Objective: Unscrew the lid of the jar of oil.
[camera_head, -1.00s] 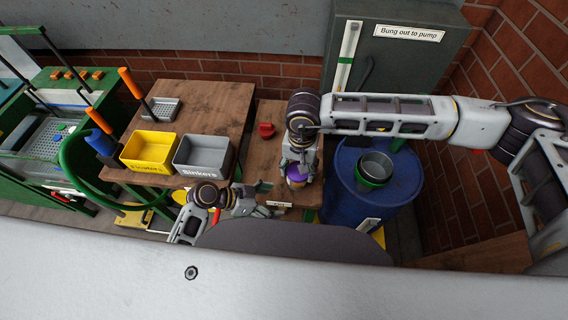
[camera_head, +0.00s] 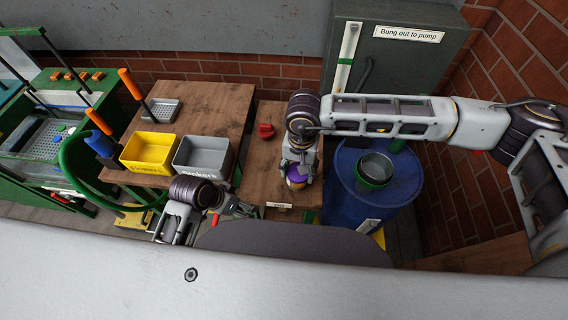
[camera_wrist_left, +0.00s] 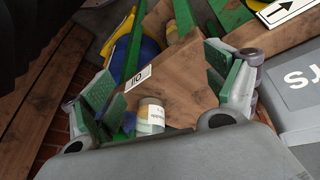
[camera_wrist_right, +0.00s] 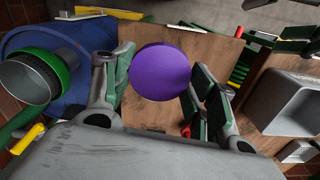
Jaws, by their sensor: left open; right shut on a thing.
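The jar of oil (camera_head: 297,184) stands near the front edge of the small wooden table, with a purple lid on top. In the left wrist view the jar (camera_wrist_left: 151,115) shows a pale printed label and a yellowish band; its lid is hidden there. My right gripper (camera_head: 297,165) points down from above and is shut on the purple lid (camera_wrist_right: 160,72), which sits between its fingers in the right wrist view. My left gripper (camera_head: 236,208) is open and empty, left of the jar and apart from it. The jar appears in the gap between its fingers (camera_wrist_left: 163,85).
An OIL label (camera_head: 279,205) is on the table's front edge. A red object (camera_head: 265,130) lies farther back on the table. A yellow bin (camera_head: 150,151) and a grey bin (camera_head: 203,155) stand left. A blue drum (camera_head: 375,210) with a green-rimmed metal container (camera_head: 374,172) is at right.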

